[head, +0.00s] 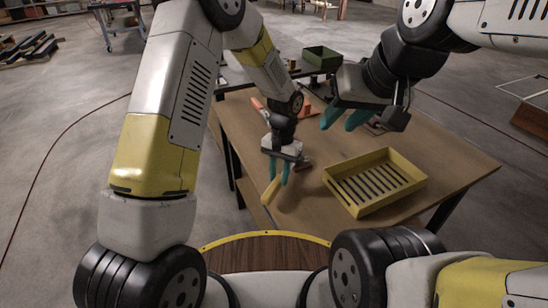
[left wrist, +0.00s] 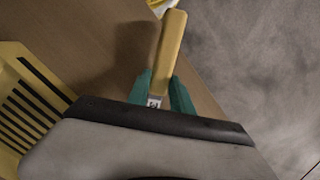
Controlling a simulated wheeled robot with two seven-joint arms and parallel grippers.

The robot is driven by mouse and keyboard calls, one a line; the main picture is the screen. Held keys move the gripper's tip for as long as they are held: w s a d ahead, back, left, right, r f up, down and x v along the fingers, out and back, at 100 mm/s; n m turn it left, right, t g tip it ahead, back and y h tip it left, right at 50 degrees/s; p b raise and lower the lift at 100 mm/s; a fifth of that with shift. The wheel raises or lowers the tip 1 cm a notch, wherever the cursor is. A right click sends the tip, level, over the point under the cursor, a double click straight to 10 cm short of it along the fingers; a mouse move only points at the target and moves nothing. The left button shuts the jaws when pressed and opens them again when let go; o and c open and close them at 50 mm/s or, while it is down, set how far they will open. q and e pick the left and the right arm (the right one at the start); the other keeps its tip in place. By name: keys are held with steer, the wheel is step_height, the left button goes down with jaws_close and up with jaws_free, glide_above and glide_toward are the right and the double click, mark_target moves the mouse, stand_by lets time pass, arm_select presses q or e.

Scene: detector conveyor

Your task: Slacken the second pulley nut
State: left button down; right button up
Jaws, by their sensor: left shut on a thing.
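My left gripper (head: 278,172) is shut on a yellow-handled tool (head: 271,191) above the near left edge of the table. In the left wrist view the tool's yellow handle (left wrist: 168,50) points away from the gripper, and a short metal part sits between the green fingers (left wrist: 160,95). The rest of the tool is hidden by the gripper. My right gripper (head: 344,119) is higher and farther right, over the back of the table, with its green fingers apart and nothing visible between them. I cannot make out the pulley nut in either view.
A yellow slotted tray (head: 362,209) stands on the brown table (head: 440,160), right of my left gripper. A dark green bin (head: 322,57) is at the back. Orange parts (head: 258,104) lie behind my left gripper. The table's right side is clear.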

arm_select(q)
steer(key=shift+s+d+n, duration=0.1)
steer(key=shift+d+n, duration=0.2)
steer(key=shift+d, duration=0.15)
steer(key=shift+s+d+n, duration=0.2)
steer(key=shift+d+n, duration=0.25)
steer(key=shift+d, duration=0.1)
steer(key=shift+s+d+n, duration=0.2)
steer(key=shift+d+n, duration=0.25)
steer(key=shift+d, duration=0.05)
steer(key=shift+s+d+n+h, duration=0.25)
steer(key=shift+d+n+h, duration=0.05)
steer(key=shift+d+n, duration=0.7)
steer(key=shift+d, duration=0.15)
